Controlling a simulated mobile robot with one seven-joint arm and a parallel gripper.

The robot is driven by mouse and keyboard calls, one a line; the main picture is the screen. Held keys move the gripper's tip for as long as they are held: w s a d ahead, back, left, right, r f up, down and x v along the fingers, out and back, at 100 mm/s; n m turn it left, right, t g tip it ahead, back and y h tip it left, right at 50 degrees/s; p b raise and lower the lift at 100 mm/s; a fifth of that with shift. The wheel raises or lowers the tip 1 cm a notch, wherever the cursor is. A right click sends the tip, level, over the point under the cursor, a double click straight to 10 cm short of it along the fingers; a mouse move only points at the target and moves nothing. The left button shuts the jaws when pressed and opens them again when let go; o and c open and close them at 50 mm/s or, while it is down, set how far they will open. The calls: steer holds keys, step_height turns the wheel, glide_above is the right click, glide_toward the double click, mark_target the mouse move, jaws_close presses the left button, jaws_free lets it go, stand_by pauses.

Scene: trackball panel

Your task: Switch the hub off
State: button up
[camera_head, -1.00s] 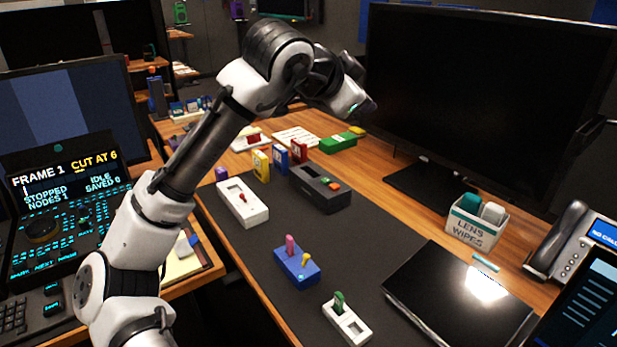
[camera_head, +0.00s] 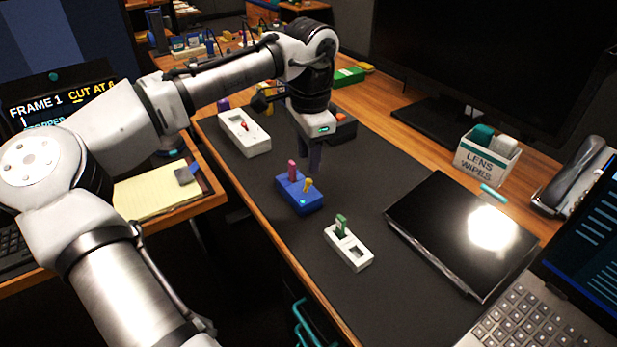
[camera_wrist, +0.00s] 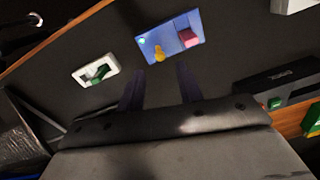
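No box carries a readable hub label, so I cannot tell which one is the hub. A blue box (camera_head: 299,199) has a pink peg (camera_head: 292,169), a yellow peg (camera_head: 307,186) and a small cyan spot near one corner. A white two-slot box (camera_head: 350,252) has a green lever (camera_head: 341,226) in one slot; it also shows in the wrist view (camera_wrist: 83,74). My gripper (camera_head: 312,168) points down just behind the blue box. In the wrist view my gripper (camera_wrist: 158,78) has its dark fingers apart and empty, with the blue box (camera_wrist: 178,30) beyond their tips.
A white box with a red lever (camera_head: 245,133) and a dark box with a green button (camera_wrist: 275,103) lie behind. A black flat panel (camera_head: 455,230) and a lens wipes box (camera_head: 485,160) are right. The dark mat (camera_head: 370,180) is clear between.

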mark_target(309, 180)
step_height(309, 180, down, 6)
steer(key=shift+w+f, duration=0.1)
steer(key=shift+f, duration=0.05)
steer(key=shift+c, duration=0.3)
jaws_close()
